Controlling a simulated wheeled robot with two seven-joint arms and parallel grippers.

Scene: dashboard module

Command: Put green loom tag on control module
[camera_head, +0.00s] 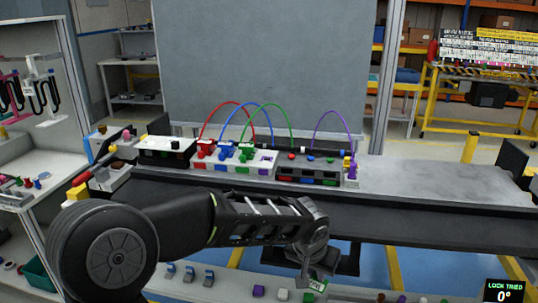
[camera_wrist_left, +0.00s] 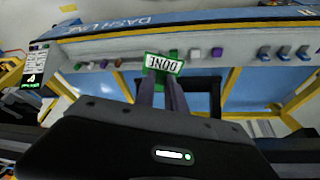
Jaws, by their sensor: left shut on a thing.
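My left gripper (camera_head: 308,276) is low in front of the workbench and shut on a green-framed tag. In the left wrist view, the tag (camera_wrist_left: 163,64) reads DONE upside down and sits at the tips of the two fingers (camera_wrist_left: 160,90). In the head view, the green tag (camera_head: 317,285) is small, beside the fingertips. On the bench stand a white module (camera_head: 235,165) with red, blue and green plugs and a dark module (camera_head: 306,172) to its right. I cannot tell which of these is the control module. My right gripper is not in view.
Coloured cables arch above the modules, including a green cable (camera_head: 285,118) and a purple cable (camera_head: 338,117). A lower shelf (camera_head: 240,287) carries several small clips and blocks near the tag. The bench top (camera_head: 430,180) is clear at right.

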